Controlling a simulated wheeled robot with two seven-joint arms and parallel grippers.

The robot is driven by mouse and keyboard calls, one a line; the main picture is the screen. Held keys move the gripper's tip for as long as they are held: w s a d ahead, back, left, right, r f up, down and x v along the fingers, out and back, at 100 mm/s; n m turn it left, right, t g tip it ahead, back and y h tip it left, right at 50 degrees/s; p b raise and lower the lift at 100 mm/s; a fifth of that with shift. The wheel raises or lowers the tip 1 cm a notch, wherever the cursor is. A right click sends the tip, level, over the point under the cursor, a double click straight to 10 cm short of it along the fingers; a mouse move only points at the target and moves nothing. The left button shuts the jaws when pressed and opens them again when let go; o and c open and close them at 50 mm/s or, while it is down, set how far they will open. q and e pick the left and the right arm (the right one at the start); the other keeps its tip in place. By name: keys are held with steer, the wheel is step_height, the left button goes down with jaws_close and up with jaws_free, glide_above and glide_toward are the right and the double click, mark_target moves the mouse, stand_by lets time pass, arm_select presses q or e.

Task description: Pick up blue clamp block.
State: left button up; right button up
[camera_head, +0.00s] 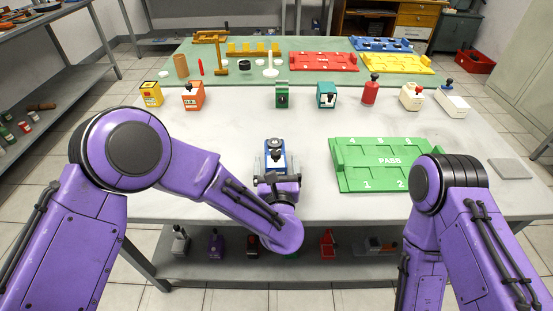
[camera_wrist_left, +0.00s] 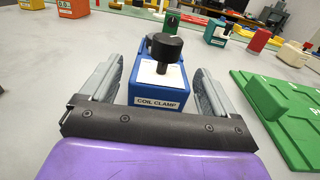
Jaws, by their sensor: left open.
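The blue clamp block (camera_head: 279,160) stands on the white table in front of me. In the left wrist view the blue clamp block (camera_wrist_left: 158,90) shows a white top, a black knob and a label reading "COIL CLAMP". My left gripper (camera_head: 276,163) is at the block; in the left wrist view my left gripper (camera_wrist_left: 155,85) is open, with one grey finger on each side of the block.
A green PASS tray (camera_head: 345,183) lies right of the block. The white table left of the block is partly clear.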

mark_target(276, 150)
arm_select(q)
steer(key=w, duration=0.3)
steer(key=shift+a, duration=0.15)
steer(key=c, duration=1.1)
steer(key=shift+c, duration=0.4)
steer(key=shift+r, duration=0.1)
steer(key=shift+r, duration=0.25)
steer(key=r, duration=0.3)
steer(key=shift+s, duration=0.2)
steer(key=s+r, duration=0.9)
steer(key=s, duration=0.4)
steer(key=shift+s+r+b, duration=0.15)
steer(key=shift+s+b, duration=0.2)
steer(key=shift+b, duration=0.05)
